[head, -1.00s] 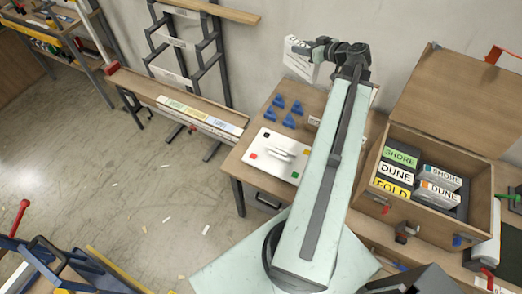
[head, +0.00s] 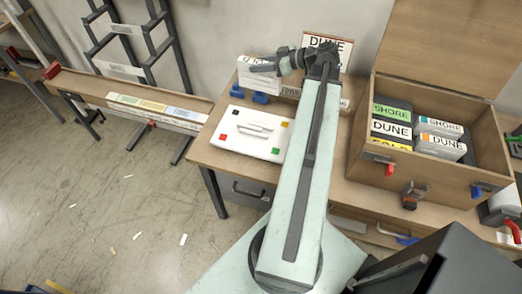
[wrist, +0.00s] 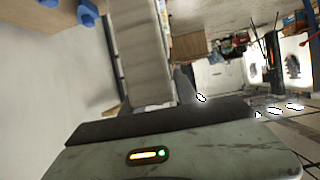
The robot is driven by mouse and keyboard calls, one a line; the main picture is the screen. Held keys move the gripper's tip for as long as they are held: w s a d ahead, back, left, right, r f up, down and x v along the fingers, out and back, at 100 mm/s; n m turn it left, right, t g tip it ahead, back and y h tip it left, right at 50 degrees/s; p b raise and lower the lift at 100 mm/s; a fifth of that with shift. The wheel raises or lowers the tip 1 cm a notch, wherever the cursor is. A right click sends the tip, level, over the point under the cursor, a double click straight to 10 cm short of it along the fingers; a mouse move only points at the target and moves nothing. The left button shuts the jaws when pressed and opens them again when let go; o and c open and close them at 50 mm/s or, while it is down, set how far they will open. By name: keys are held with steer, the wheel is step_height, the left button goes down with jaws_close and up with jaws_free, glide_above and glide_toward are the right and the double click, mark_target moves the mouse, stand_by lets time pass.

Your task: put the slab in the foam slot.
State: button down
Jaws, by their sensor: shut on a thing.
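My gripper (head: 272,64) is shut on a pale slab (head: 258,78), raised over the back of the workbench in the head view. The slab also shows as a pale upright block in the wrist view (wrist: 142,50); its lettering is not readable. The open wooden case (head: 410,172) at right holds dark foam (head: 468,158). Labels on its left read SHORE (head: 392,111), DUNE (head: 391,130) and a partly hidden yellow FOLD (head: 390,144). Two pale slabs, SHORE (head: 438,127) and DUNE (head: 441,145), sit in the foam. The slot beside FOLD is mostly hidden by the case's front wall.
A DUNE card (head: 328,45) stands behind my gripper. A white board with coloured squares (head: 250,135) lies on the bench (head: 205,152), with blue pieces (head: 261,98) behind it. The case lid (head: 440,45) stands open.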

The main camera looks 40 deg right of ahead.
mark_target(260, 91)
steer(key=f, duration=0.1)
steer(key=f+b, duration=0.1)
steer(key=f, duration=0.1)
steer(key=shift+s+a+n+y, duration=0.3)
steer(key=shift+s+y, duration=0.05)
steer(key=shift+y, duration=0.05)
steer(key=shift+s+a, duration=0.1)
step_height(260, 91, down, 10)
steer(key=b, duration=1)
steer(key=c, duration=0.9)
jaws_free()
steer(key=shift+f, duration=0.1)
